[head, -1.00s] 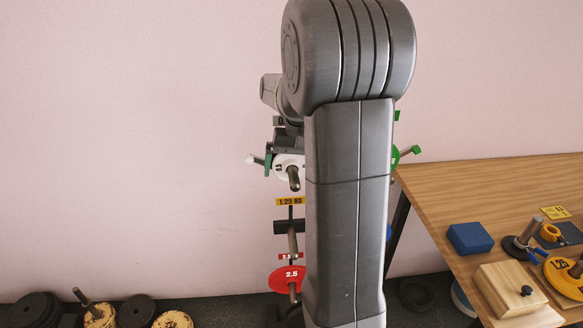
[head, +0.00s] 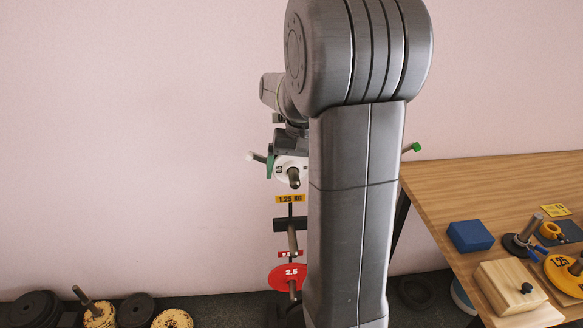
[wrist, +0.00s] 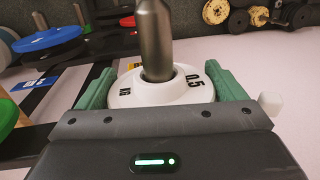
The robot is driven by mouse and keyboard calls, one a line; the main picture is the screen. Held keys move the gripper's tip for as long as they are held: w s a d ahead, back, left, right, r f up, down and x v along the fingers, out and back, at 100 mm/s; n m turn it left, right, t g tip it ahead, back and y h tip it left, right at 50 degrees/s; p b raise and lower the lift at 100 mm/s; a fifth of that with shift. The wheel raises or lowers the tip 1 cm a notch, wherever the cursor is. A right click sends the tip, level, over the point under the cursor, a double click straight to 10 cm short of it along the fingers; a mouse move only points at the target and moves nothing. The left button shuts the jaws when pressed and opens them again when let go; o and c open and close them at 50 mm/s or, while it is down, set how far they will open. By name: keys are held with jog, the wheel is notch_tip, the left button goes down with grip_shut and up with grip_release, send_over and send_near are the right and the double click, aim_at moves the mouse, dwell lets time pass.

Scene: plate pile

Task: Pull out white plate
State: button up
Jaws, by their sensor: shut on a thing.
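The white plate (wrist: 178,94), marked 0.5 KG, sits around a grey metal peg (wrist: 153,40) in the wrist view. My gripper (wrist: 172,88) has its green fingers on both sides of the plate and is shut on it. In the head view the white plate (head: 292,164) is on the upper peg of the rack, and the peg's end sticks out through its hole. My gripper (head: 284,146) shows there partly, and my arm hides its right side.
A red 2.5 plate (head: 286,277) hangs lower on the rack. In the wrist view a blue plate (wrist: 47,39) is to the left. A wooden table (head: 470,190) with a blue block (head: 470,236) and a yellow 1.25 plate (head: 566,276) stands at right. Several plates lie on the floor.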

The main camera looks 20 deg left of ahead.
jog(key=s+d, duration=0.5)
jog(key=s, duration=0.6)
jog(key=shift+d+b, duration=0.15)
jog(key=shift+b, duration=0.2)
dwell(1.2)
